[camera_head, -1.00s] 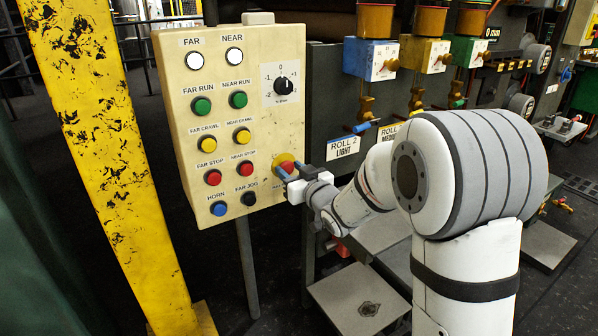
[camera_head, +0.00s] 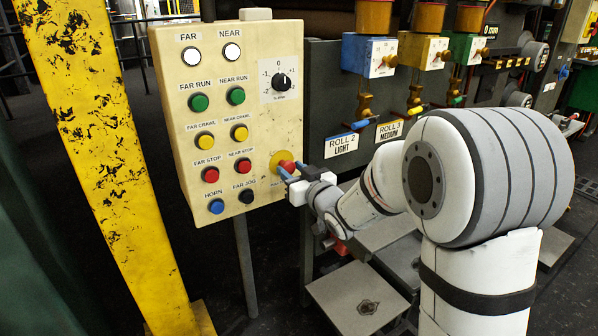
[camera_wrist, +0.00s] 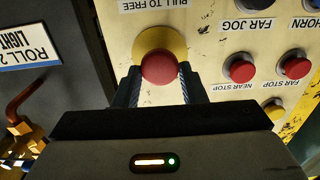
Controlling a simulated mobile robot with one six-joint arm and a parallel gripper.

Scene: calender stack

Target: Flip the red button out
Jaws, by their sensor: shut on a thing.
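The red button (camera_head: 287,167) stands in front of a round yellow plate (camera_head: 275,161) at the lower right of the cream control panel (camera_head: 262,125). In the wrist view the red button (camera_wrist: 160,68) is a round knob in front of the yellow plate (camera_wrist: 160,36), under a label reading "PULL TO FREE". My gripper (camera_head: 288,173) has its fingers on either side of the button and is shut on it; the two dark fingers also flank it in the wrist view (camera_wrist: 159,82). The button's stem is hidden behind its head.
Other buttons are close by on the panel, including the near stop button (camera_head: 242,166) and the far jog button (camera_head: 246,196). A yellow post (camera_head: 105,150) stands left. Roll machinery with valves (camera_head: 365,100) is right of the panel. A grey step (camera_head: 358,303) is below.

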